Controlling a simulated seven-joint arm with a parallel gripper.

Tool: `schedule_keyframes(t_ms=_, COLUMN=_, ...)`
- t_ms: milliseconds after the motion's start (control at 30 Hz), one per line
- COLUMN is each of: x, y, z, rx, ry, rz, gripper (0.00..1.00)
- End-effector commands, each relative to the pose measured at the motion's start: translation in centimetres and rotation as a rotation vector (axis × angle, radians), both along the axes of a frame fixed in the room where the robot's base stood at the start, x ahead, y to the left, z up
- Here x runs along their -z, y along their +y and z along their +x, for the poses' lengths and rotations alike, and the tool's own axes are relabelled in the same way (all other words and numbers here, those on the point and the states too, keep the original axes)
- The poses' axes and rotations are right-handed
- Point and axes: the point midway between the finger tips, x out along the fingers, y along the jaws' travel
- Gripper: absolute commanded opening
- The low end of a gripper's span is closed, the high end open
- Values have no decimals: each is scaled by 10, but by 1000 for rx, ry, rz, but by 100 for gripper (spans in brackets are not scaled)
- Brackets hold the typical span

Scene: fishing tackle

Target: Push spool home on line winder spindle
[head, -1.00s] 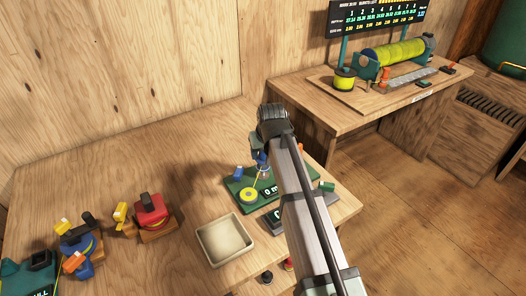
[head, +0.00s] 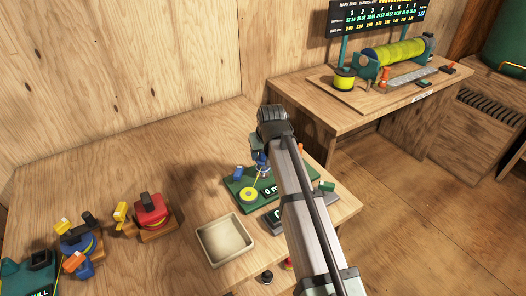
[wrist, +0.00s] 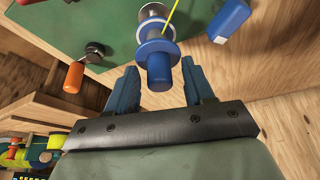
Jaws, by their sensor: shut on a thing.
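The line winder has a green base (head: 234,184) near the right end of the near table, with a "0 m" display. In the wrist view a blue-flanged spool (wrist: 157,50) sits at the winder's spindle, with a yellow line running up from it. A blue cylindrical knob (wrist: 160,72) projects from the spool towards me. My gripper (wrist: 162,84) is shut on this knob, with one blue finger on each side. In the head view the blue spool (head: 262,164) is partly hidden by my arm. I cannot tell whether it is fully seated.
A yellow spool (head: 249,195) sits on the winder base. An orange crank handle (wrist: 74,77) and a blue block (wrist: 229,19) flank the spool. A cream tray (head: 224,240) stands in front. Reels (head: 151,210) stand to the left. The back-left tabletop is clear.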

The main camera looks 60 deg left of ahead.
Motion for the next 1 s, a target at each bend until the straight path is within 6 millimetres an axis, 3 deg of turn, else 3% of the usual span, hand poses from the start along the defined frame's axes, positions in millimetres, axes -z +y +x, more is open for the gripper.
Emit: schedule_keyframes(t_ms=1000, x=21, y=0, z=0, rx=0, ry=0, rz=0, gripper=22)
